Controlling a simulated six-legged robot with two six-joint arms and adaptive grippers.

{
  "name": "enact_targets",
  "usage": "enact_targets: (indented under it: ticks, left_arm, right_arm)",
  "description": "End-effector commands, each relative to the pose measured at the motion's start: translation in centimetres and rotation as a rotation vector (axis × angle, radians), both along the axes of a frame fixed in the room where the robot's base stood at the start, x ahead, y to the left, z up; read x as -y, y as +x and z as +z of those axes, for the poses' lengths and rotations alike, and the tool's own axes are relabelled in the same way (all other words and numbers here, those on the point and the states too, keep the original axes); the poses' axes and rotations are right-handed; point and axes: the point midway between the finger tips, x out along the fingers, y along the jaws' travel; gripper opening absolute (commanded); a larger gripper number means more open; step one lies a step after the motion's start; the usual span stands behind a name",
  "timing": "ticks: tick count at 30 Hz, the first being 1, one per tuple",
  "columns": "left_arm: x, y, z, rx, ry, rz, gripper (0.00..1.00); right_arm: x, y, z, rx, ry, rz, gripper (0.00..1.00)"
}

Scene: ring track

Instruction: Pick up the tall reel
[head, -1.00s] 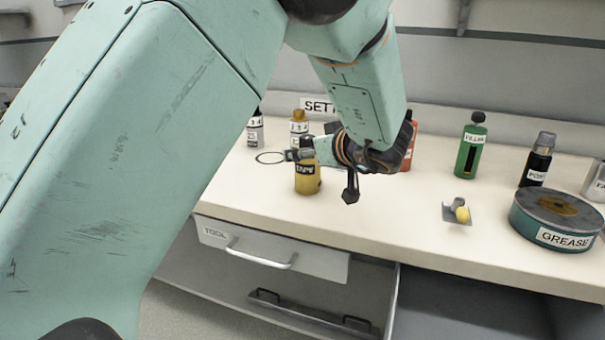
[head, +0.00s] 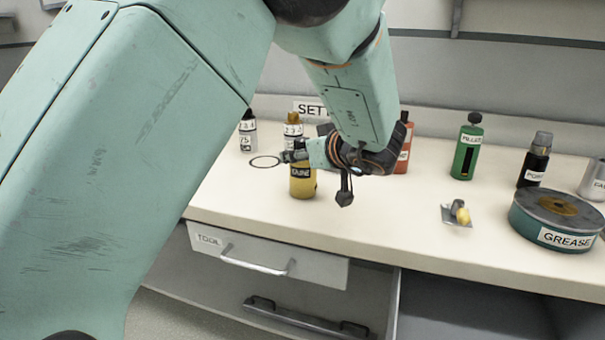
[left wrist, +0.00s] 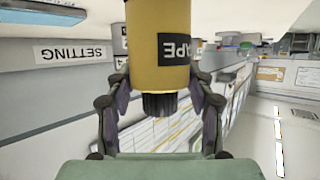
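The tall reel (head: 302,186) is a yellow cylinder with a dark label reading TAPE, standing upright on the bench. My left gripper (head: 292,156) reaches in from the right across its top, hiding part of it. In the left wrist view the reel (left wrist: 158,20) looks upside down, its dark cap pointing toward the palm side of the picture. The two fingers of the left gripper (left wrist: 162,88) stand apart on either side of it, with gaps beside the cap. I see no clear grip on the body. My right gripper is in neither view.
White bottles (head: 248,132) stand behind the reel, near a dark ring outline (head: 265,162). An orange bottle (head: 405,150) is partly behind my wrist. A green bottle (head: 462,158), a black bottle (head: 534,162) and a grease tin (head: 541,233) stand right. An open drawer (head: 270,252) juts out in front.

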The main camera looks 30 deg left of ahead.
Motion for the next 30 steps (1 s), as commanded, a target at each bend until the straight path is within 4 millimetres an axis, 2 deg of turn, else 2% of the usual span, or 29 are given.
enact_targets:
  ticks: [2, 12, 19, 22, 30]
  left_arm:
    - [0.0, 0.0, 0.0, 0.000, 0.000, 0.000, 0.44]
    - [-0.2, 0.1, -0.1, -0.001, -0.001, 0.001, 0.15]
    - [-0.2, 0.1, 0.1, -0.001, -0.001, 0.001, 0.15]
    - [-0.2, 0.1, 0.8, 0.001, 0.000, 0.000, 0.15]
    - [-0.2, 0.1, 5.5, 0.003, 0.000, 0.001, 0.15]
  right_arm:
    - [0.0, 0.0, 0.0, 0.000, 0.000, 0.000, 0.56]
    - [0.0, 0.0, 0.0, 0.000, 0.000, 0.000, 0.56]
    - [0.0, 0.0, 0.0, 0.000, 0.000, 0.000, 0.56]
    - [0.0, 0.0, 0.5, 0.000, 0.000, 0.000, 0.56]
    - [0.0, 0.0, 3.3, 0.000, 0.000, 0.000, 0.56]
